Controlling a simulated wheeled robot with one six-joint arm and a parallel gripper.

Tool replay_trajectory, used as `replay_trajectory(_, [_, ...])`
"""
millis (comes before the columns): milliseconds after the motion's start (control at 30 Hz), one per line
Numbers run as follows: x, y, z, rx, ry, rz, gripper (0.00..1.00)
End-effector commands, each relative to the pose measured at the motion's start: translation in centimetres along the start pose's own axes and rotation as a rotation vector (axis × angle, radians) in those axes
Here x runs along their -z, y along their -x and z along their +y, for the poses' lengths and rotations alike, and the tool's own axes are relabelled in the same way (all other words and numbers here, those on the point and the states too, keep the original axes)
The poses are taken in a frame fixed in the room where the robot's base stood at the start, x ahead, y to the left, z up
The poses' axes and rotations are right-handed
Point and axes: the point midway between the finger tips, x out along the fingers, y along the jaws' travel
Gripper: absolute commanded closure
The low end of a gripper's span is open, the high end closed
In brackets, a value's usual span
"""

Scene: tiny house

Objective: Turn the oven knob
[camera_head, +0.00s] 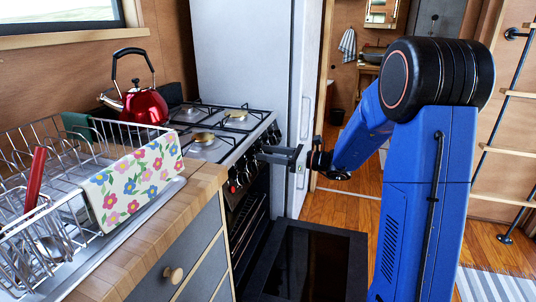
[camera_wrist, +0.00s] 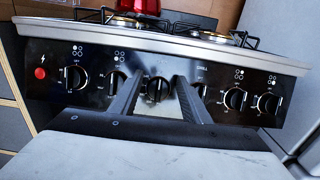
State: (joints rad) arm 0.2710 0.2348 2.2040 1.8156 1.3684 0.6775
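The oven (camera_head: 262,185) has a black front panel with a row of several dark knobs and white markings; the panel fills the upper part of the wrist view (camera_wrist: 215,75). My gripper (camera_head: 263,154) is at this panel, reaching in from the right. In the wrist view, my gripper's two dark fingers (camera_wrist: 158,84) are apart, with a middle knob (camera_wrist: 157,89) showing between them. Nothing is seen held. I cannot tell whether a finger touches the knob. Parts of the neighbouring knobs (camera_wrist: 115,82) and (camera_wrist: 199,89) are behind the fingers.
The oven door (camera_head: 315,262) hangs open and low in front. A red kettle (camera_head: 145,105) stands at the back of the hob. A dish rack (camera_head: 75,165) with a flowered cloth (camera_head: 133,180) is on the left counter. A white fridge (camera_head: 250,60) stands beyond the stove.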

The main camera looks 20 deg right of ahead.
Motion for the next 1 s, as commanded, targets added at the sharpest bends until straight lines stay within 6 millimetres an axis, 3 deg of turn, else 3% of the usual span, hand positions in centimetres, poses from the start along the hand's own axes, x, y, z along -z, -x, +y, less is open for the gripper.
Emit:
replay_trajectory(33, [0.01, 0.01, 0.00, 0.000, 0.000, 0.000, 0.67])
replay_trajectory(167, [0.01, 0.02, 0.00, 0.000, 0.000, 0.000, 0.97])
replay_trajectory(1000, [0.18, 0.08, 0.10, -0.036, 0.106, 0.002, 0.97])
